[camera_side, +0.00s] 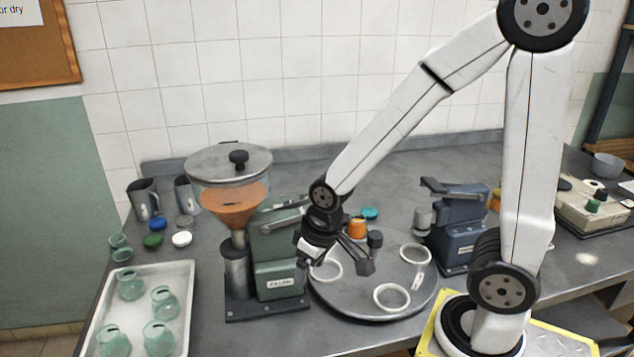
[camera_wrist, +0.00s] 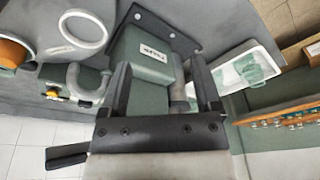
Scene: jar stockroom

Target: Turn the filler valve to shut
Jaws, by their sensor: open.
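The filler (camera_side: 277,262) stands left of the turntable. It has a green body, a clear lidded hopper (camera_side: 230,197) holding orange contents, and a grey outlet column below. A grey lever (camera_side: 285,222) sticks out to the right from the top of the body; I cannot tell for certain that it is the valve handle or how it is set. My gripper (camera_side: 336,262) is open, pointing down just right of the filler body, above the turntable's left edge. In the wrist view, the filler body (camera_wrist: 145,55) shows between and beyond my spread fingers (camera_wrist: 160,68). Nothing is held.
The round grey turntable (camera_side: 350,302) carries several white rings and an orange jar (camera_side: 357,228). A blue-grey machine (camera_side: 458,228) stands to its right. A white tray (camera_side: 183,271) with several green glass jars is at left.

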